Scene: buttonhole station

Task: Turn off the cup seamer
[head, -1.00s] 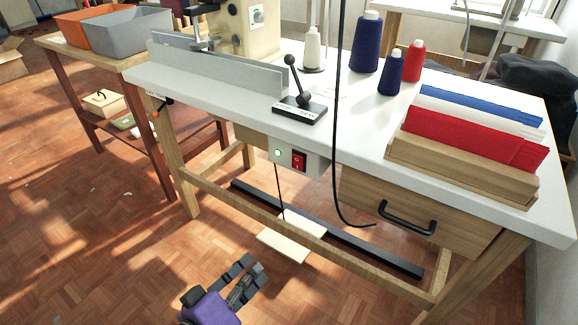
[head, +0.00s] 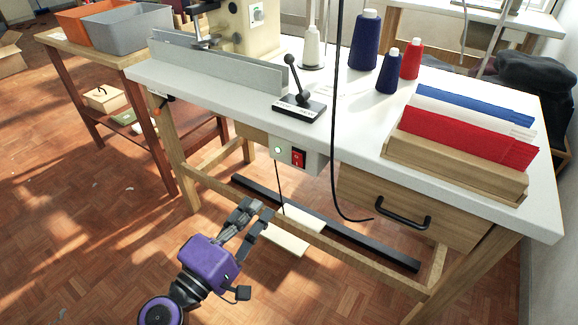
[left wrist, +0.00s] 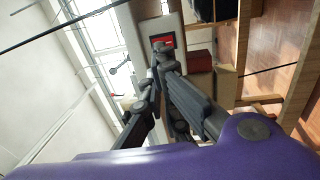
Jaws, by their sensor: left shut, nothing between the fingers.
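The cup seamer, a beige machine (head: 262,24), stands at the back left of the white table (head: 185,78). Under the table's front edge hangs a grey switch box (head: 315,163) with a lit green lamp (head: 278,150) and a red rocker switch (head: 298,158). The red switch also shows in the left wrist view (left wrist: 163,41), just beyond the fingertips. My left gripper (head: 258,211) is shut and empty, below the switch box and apart from it. My right gripper is not in view.
A black lever (head: 299,82) on a labelled base stands on the table above the box. A black cable (head: 335,120) hangs to the right of the box. A drawer (head: 362,197) with a black handle and a pedal (head: 272,240) are nearby. Open floor lies in front.

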